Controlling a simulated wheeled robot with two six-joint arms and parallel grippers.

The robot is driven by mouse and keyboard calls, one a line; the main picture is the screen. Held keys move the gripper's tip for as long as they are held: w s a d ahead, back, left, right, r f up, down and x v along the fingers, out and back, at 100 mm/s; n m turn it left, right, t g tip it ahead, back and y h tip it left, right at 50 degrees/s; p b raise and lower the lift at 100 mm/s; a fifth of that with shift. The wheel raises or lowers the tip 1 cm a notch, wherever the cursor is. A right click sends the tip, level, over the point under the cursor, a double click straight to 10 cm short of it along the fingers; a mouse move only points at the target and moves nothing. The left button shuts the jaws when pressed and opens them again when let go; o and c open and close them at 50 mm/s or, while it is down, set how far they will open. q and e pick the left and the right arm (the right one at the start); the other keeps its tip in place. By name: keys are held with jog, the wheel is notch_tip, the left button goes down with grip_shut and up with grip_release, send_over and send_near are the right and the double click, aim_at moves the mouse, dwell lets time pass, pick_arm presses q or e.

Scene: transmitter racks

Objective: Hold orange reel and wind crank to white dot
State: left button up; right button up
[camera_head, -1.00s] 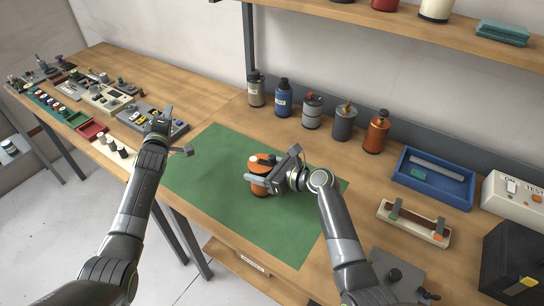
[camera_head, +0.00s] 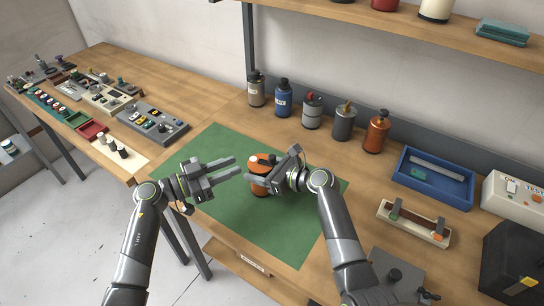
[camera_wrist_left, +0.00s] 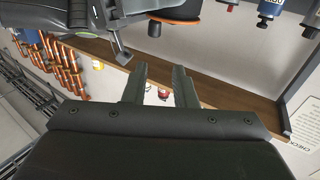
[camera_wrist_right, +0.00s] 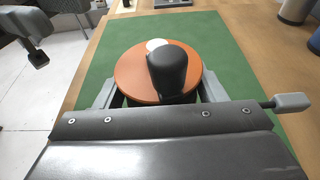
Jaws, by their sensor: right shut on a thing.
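The orange reel (camera_head: 259,184) stands on the green mat, and its orange top (camera_wrist_right: 130,72) faces the right wrist camera. My right gripper (camera_wrist_right: 158,88) is shut on the reel, one finger on each side. The black crank knob (camera_wrist_right: 168,72) rises from the top. The white dot (camera_wrist_right: 157,44) lies just beyond the knob in that view, partly covered by it. My left gripper (camera_head: 236,166) is open and empty, left of the reel and apart from it. The left wrist view shows its spread fingers (camera_wrist_left: 158,82) with the reel's rim (camera_wrist_left: 182,20) and knob (camera_wrist_left: 155,28) above.
The green mat (camera_head: 255,228) is clear around the reel. Several canisters, such as the blue one (camera_head: 283,100) and the copper one (camera_head: 377,133), line the back. A blue tray (camera_head: 398,178) and a cream holder (camera_head: 385,212) stand right. A grey button panel (camera_head: 152,125) is left.

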aim_at(272, 157)
pick_arm(q)
jog(key=x, duration=0.8)
jog(key=s+f+x, duration=0.1)
jog(key=x, duration=0.3)
jog(key=shift+d+f, duration=0.1)
jog(key=shift+d, duration=0.1)
jog(key=shift+c, duration=0.5)
jog(key=shift+m+g, duration=0.3)
grip_shut()
